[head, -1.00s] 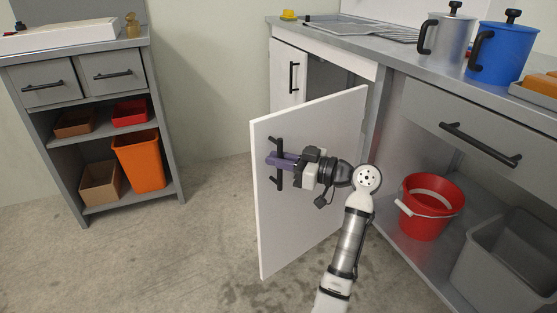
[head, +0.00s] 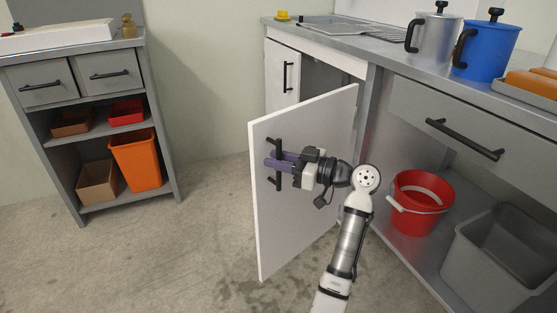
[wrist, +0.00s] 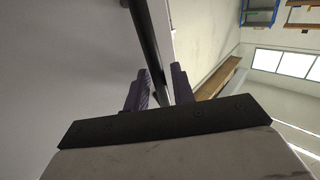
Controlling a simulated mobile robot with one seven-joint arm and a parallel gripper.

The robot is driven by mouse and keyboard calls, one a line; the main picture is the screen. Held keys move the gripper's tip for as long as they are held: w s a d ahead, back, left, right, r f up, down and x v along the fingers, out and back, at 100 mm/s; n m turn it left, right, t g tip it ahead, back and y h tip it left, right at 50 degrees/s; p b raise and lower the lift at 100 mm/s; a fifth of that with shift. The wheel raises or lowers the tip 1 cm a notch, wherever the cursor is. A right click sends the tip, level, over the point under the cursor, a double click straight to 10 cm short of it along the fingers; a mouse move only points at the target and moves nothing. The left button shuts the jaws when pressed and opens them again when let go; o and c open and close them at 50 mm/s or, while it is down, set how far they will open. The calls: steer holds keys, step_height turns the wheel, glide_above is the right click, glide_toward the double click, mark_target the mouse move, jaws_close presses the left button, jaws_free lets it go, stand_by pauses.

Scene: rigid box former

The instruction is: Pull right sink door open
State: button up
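The right sink door (head: 310,205) is a white panel standing swung wide open from the sink cabinet. Its black bar handle (head: 278,185) is upright near the door's free edge. My gripper (head: 270,159) is at the handle, with its two purple fingers apart and a gap between them. Part of the handle is hidden behind the fingers in the head view.
The left sink door (head: 284,75) is shut. A red bucket (head: 420,222) and grey bin (head: 495,265) stand on the open shelf at right. A grey shelf unit (head: 165,130) stands at left. Bare floor (head: 215,235) lies between the unit and the door.

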steer(key=shift+o, duration=0.2)
steer(key=p+v, duration=0.2)
steer(key=v, duration=1.2)
steer(key=shift+a, duration=0.1)
